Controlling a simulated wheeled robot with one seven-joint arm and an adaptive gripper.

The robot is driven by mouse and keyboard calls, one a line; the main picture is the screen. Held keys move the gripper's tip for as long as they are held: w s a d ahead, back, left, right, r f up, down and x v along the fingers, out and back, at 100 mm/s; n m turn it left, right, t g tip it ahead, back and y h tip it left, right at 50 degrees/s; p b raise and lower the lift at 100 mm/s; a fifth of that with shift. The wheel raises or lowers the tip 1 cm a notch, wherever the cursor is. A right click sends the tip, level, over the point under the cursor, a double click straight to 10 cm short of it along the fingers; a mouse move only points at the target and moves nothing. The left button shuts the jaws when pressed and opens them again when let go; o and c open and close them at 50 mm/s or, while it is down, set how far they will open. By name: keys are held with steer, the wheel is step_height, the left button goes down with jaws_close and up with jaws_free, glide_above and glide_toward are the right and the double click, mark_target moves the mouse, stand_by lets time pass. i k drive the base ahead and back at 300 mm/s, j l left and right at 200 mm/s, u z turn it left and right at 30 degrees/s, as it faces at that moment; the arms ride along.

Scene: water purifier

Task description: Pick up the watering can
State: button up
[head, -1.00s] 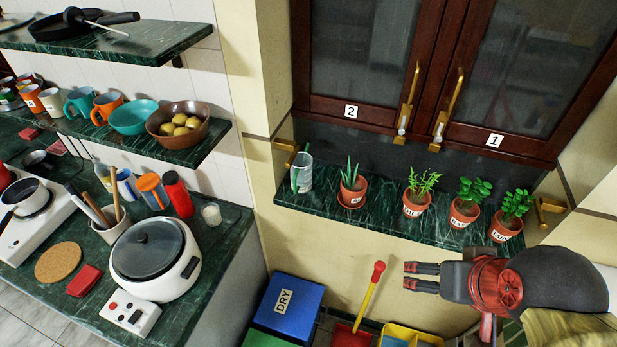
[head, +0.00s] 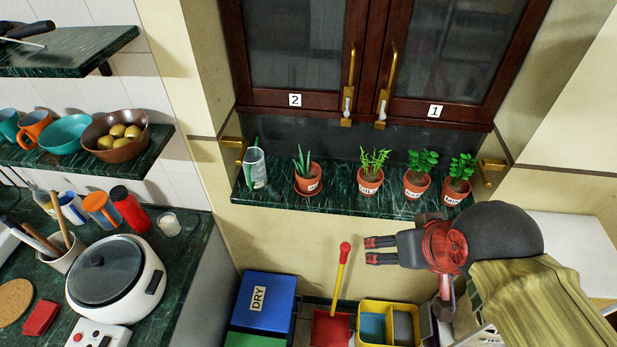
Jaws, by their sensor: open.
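A clear grey container with a green part (head: 255,168) stands at the left end of the dark green marble ledge (head: 330,198). It may be the watering can, but it is too small to be sure. My gripper (head: 367,250) is open and empty, with its two dark fingers pointing left. In the picture it is below the ledge, to the right of and lower than the container, and well apart from it.
Several potted plants (head: 368,182) line the ledge right of the container. Brass-handled cabinet doors (head: 385,82) are above. A blue bin (head: 264,297), a red-handled tool (head: 344,265) and a yellow caddy (head: 388,306) are below. A counter with a cooker (head: 112,275) is left.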

mark_target(253, 166)
steer(key=i+l+u, duration=0.1)
steer(key=u, duration=0.3)
steer(key=l+u, duration=0.35)
